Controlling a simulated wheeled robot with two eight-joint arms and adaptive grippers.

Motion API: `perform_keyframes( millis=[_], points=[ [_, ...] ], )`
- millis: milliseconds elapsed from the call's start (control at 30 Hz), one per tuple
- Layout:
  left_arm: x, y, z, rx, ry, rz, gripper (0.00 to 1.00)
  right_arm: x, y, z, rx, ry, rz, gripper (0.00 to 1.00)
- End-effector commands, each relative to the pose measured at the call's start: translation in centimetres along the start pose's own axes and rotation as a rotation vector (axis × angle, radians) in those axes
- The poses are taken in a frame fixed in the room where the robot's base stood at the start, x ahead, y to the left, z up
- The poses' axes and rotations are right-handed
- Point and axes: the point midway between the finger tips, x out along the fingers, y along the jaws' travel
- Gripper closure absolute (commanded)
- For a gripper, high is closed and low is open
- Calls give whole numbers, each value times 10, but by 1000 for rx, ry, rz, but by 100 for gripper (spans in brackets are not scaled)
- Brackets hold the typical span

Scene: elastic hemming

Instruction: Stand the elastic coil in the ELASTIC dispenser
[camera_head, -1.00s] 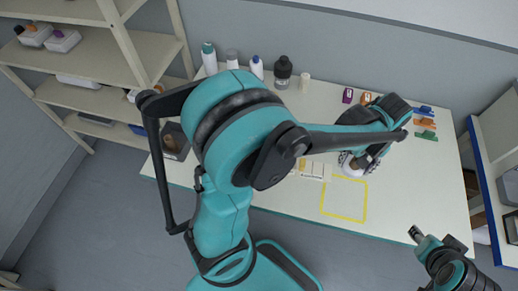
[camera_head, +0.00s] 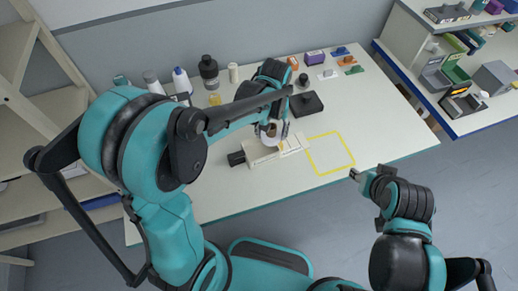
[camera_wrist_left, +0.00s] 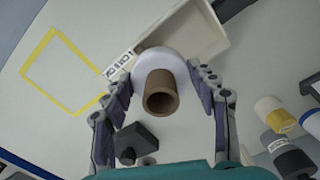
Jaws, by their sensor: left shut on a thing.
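My left gripper (camera_head: 273,132) is shut on the elastic coil (camera_wrist_left: 151,62), a white roll around a brown hollow core (camera_wrist_left: 160,97). The coil is between the fingers in the left wrist view, its core end facing the camera. In the head view a little of its white side shows (camera_head: 268,141), at the cream dispenser (camera_head: 262,158). The dispenser shows behind the coil in the wrist view (camera_wrist_left: 203,35), with a partly hidden label. I cannot tell whether the coil touches it. My right gripper (camera_head: 358,175) is off the table's front edge; its jaws are too small to read.
A yellow outlined square (camera_head: 331,153) lies bare to the right of the dispenser. A black block with a knob (camera_head: 306,104) stands behind it. Bottles (camera_head: 209,72) line the back edge, with coloured clips (camera_head: 341,52) at the back right. A shelf unit (camera_head: 460,75) stands at right.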

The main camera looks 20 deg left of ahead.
Motion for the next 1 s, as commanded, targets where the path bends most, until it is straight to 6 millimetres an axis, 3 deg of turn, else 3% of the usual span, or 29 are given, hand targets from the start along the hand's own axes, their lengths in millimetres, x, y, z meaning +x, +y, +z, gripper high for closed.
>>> perform_keyframes(
  millis=[100,233,367,600,1000],
  points=[
    [16,-20,12,-3,0,0,72,6,0,5,0,0,0,60],
    [23,-31,19,-1,0,0,72,8,0,6,0,0,0,60],
    [29,-34,20,0,0,0,72,10,0,8,0,0,0,60],
    [63,-33,20,0,0,0,72,23,0,16,0,0,0,60],
    [68,-33,20,0,0,0,72,25,0,18,0,0,0,60]
  ],
)
